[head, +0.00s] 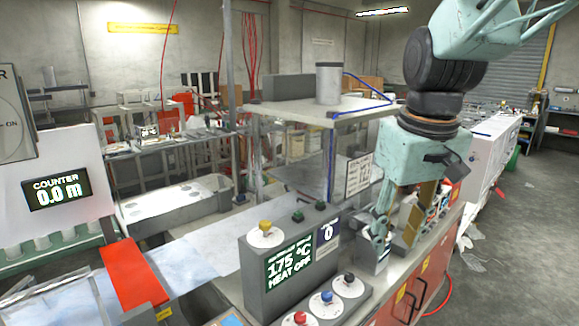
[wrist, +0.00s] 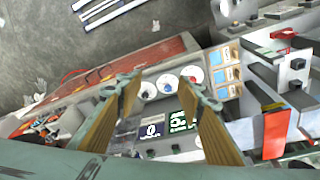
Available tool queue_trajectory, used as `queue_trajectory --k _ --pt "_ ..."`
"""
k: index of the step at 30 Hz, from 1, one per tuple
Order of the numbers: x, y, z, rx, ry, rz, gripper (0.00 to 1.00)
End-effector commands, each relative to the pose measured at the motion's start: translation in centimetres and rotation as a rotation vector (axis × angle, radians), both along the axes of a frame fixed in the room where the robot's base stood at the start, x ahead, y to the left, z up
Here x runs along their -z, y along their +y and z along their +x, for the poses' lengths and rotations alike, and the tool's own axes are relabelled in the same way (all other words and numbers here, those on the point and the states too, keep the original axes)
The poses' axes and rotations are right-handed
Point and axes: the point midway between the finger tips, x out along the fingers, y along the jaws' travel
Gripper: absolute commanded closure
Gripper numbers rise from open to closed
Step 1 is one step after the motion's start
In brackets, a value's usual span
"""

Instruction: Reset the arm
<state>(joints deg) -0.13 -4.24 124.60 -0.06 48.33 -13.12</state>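My arm, pale green with black joints, comes down from the upper right of the head view. My gripper (head: 393,242) points down at the right end of the control box (head: 252,270), over the machine's edge. Its two fingers are spread apart. The wrist view also shows my gripper (wrist: 160,86) open, with brown finger pads on either side and nothing held between them. The box's display (head: 289,265) reads 175 °C and HEAT OFF. Whether the fingers touch anything is unclear.
A red block (head: 135,272) lies across the film at the left. Red, blue and black knobs (head: 327,297) line the box's front. A grey shelf (head: 300,108) with a cylinder stands behind. Open floor (head: 520,235) lies right.

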Motion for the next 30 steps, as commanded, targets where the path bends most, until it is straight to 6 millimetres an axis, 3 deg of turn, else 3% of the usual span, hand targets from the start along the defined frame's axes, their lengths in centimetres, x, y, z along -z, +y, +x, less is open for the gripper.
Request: queue_trajectory --k 15,30 --pt "-1.2 0.0 -8.4 0.073 -0.049 0.016 0.65" --pt "-0.7 -0.1 -16.3 0.143 -0.094 0.035 0.65"
